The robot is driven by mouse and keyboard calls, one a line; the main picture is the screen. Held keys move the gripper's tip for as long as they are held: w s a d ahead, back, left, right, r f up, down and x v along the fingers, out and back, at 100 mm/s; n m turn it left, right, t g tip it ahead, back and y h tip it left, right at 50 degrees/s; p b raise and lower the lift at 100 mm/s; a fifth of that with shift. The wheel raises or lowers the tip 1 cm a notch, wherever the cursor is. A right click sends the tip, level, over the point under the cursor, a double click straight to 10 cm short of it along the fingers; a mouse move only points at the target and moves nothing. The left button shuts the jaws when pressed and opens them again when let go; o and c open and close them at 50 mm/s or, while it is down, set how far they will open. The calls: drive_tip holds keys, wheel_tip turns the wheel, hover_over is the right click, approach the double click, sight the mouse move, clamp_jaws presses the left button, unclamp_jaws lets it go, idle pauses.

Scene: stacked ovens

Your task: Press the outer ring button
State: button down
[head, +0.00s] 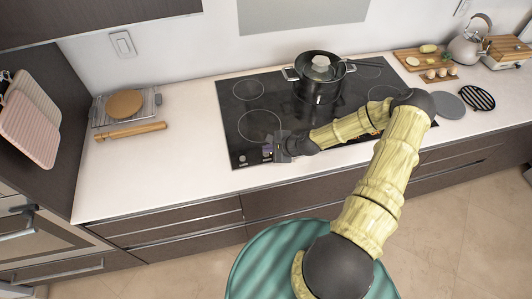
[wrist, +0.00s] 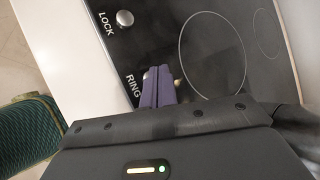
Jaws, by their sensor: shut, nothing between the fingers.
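The black glass cooktop (head: 240,125) is set in the white counter, with control buttons along its front left edge. In the wrist view, a round silver button (wrist: 124,18) sits beside the word LOCK. The word RING (wrist: 132,86) is printed on the glass just left of my gripper (wrist: 158,70). My purple fingers are shut together over the glass beside that word and hide most of the button there. A small bright edge (wrist: 178,83) shows at their right. I cannot tell whether the fingertips touch it. In the head view, my gripper (head: 270,152) is at the cooktop's front left edge.
A pot with a glass lid (head: 318,88) stands at the cooktop's back middle. A rolling pin (head: 130,131) and a rack with a round board (head: 125,104) lie at the left. The counter between them and the cooktop is clear.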

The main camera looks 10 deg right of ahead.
drive_tip(key=shift+f, duration=0.1)
drive_tip(key=shift+f+b, duration=0.3)
drive_tip(key=shift+b, duration=0.05)
drive_tip(key=shift+f, duration=0.1)
idle(0.5)
drive_tip(key=shift+r+p, duration=0.3)
drive_tip(key=shift+r, duration=0.25)
wheel_tip(320, 180, up, 6)
drive_tip(key=p, duration=0.4)
idle(0.5)
idle(1.5)
